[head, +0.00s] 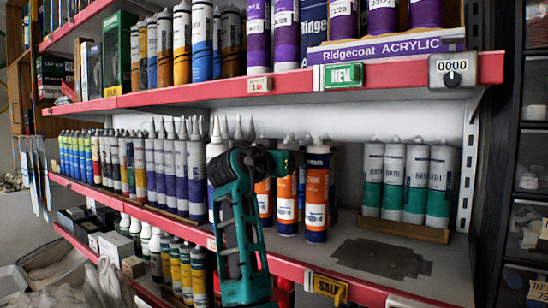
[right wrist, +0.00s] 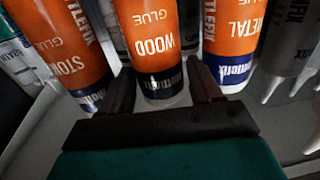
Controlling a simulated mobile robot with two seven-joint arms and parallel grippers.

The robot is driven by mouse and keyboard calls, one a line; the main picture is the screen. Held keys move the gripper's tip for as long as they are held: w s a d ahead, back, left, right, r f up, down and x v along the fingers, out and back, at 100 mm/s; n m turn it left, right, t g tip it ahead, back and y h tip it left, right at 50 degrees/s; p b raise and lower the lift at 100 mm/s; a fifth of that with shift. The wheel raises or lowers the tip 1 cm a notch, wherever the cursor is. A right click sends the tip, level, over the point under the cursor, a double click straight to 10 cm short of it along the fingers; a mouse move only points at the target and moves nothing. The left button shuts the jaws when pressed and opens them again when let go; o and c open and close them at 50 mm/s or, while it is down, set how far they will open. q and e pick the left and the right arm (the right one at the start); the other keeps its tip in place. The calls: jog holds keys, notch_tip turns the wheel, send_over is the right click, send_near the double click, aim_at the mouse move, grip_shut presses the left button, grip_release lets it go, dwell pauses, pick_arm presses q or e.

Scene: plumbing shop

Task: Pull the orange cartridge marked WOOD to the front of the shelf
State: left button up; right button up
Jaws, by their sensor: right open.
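In the right wrist view, which is upside down, the orange WOOD cartridge (right wrist: 155,40) with a dark blue top band stands in the middle. My right gripper (right wrist: 160,75) is open, with one finger on each side of its upper end; I cannot tell if they touch it. The orange STONE cartridge (right wrist: 62,45) and METAL cartridge (right wrist: 232,40) flank it. In the head view, my right gripper (head: 288,158) reaches over the middle shelf at the tops of the orange cartridges. The middle one (head: 287,205) is partly hidden at its top. My left gripper is not in view.
Grey-purple tubes (head: 180,175) crowd the shelf to the left. Teal-and-white cartridges (head: 393,180) stand on a wooden strip to the right. A bare shelf patch (head: 385,258) lies in front of these. The upper shelf (head: 240,91) overhangs.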

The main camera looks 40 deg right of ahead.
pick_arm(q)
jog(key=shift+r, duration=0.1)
pick_arm(e)
jog(key=shift+x, duration=0.8)
jog(key=c, duration=1.1)
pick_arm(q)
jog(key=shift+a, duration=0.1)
pick_arm(e)
jog(key=shift+o, duration=0.2)
jog(key=shift+a, duration=0.1)
